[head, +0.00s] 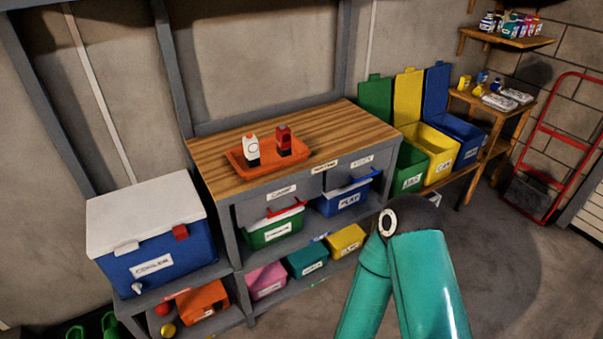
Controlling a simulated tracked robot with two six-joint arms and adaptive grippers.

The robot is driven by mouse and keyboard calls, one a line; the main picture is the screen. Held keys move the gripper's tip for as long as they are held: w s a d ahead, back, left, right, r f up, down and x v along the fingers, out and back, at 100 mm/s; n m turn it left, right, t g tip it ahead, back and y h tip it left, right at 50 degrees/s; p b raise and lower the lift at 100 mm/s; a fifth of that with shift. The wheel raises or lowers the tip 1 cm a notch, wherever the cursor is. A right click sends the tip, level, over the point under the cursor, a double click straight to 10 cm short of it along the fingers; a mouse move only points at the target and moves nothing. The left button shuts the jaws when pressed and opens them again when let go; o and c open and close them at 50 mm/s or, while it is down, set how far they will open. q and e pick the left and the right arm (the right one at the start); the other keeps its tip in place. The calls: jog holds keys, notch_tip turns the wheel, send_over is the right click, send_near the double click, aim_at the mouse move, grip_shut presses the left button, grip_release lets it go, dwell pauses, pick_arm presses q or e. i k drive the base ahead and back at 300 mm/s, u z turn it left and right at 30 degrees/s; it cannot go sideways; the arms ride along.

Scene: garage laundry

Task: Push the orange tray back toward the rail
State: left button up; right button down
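The orange tray (236,158) lies on the wooden bench top, nearer its front edge than its back edge. A white bottle (251,147) with an orange cap and a dark red bottle (283,137) stand upright in it. A grey rail (270,112) runs along the wall behind the bench top. Bare wood lies between the tray and the rail. One of my teal arms is bent at the lower right, in front of the shelves and apart from the tray. Neither of my grippers is in view.
A blue cooler (150,262) with a white lid stands left of the bench. Labelled bins fill the shelves below. Green, yellow (430,152) and blue lidded bins stand to the right. The right part of the bench top (345,125) is clear.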

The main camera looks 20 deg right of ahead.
aim_at(271, 162)
jog(key=u, duration=0.15)
jog(key=i, duration=0.85)
jog(key=z, duration=0.05)
